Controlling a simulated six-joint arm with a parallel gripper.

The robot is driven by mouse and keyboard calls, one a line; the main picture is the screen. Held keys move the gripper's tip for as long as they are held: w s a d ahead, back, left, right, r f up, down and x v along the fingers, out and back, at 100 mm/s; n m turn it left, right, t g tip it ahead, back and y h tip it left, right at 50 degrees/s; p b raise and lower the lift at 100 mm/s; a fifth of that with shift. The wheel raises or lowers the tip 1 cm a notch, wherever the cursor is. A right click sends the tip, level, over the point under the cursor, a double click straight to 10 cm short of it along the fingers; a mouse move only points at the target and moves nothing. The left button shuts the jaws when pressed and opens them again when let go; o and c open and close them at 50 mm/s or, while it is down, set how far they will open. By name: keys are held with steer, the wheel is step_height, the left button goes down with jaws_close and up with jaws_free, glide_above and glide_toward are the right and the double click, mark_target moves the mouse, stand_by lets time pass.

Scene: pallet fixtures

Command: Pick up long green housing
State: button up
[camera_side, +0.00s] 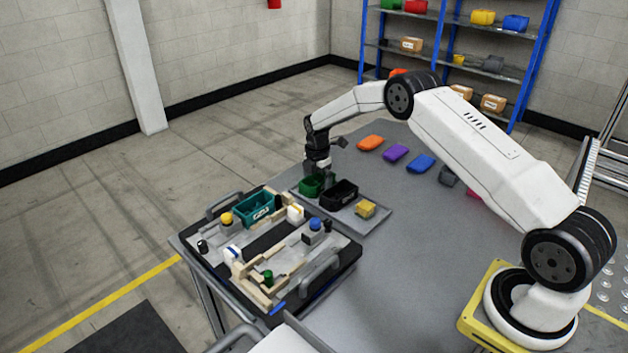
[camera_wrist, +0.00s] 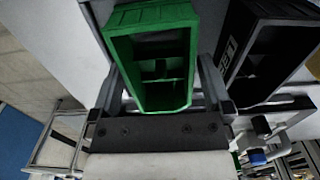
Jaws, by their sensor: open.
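The green housing (camera_side: 311,187) is an open box with inner dividers. It sits at the left end of a grey tray (camera_side: 372,220) in the side view. In the wrist view the green housing (camera_wrist: 150,15) fills the upper middle. My gripper (camera_wrist: 161,65) is open, with one finger on each side of the housing. A narrow gap shows beside the fingers; I cannot tell whether either touches it. In the side view my gripper (camera_side: 321,172) is right above the housing, its fingertips partly hidden.
A black housing (camera_side: 339,195) stands close beside the green one; it also shows in the wrist view (camera_wrist: 262,55). A yellow part (camera_side: 366,209) lies on the tray. A black pallet (camera_side: 345,262) holds a teal housing (camera_side: 253,208) and several fixtures. Orange (camera_side: 370,142), purple and blue parts lie behind.

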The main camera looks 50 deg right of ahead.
steer(key=c, duration=1.2)
steer(key=shift+r, duration=0.2)
steer(key=shift+r, duration=1.5)
steer(key=shift+s+a+r, duration=0.5)
steer(key=shift+s+r, duration=1.1)
steer(key=shift+s, duration=0.65)
steer(key=shift+s+a+r, duration=0.55)
steer(key=shift+s+r, duration=1.05)
steer(key=shift+s, duration=0.7)
steer(key=shift+s+a+r, duration=0.5)
steer(key=shift+s+r, duration=1.1)
steer(key=shift+s, duration=0.65)
steer(key=shift+a, duration=0.15)
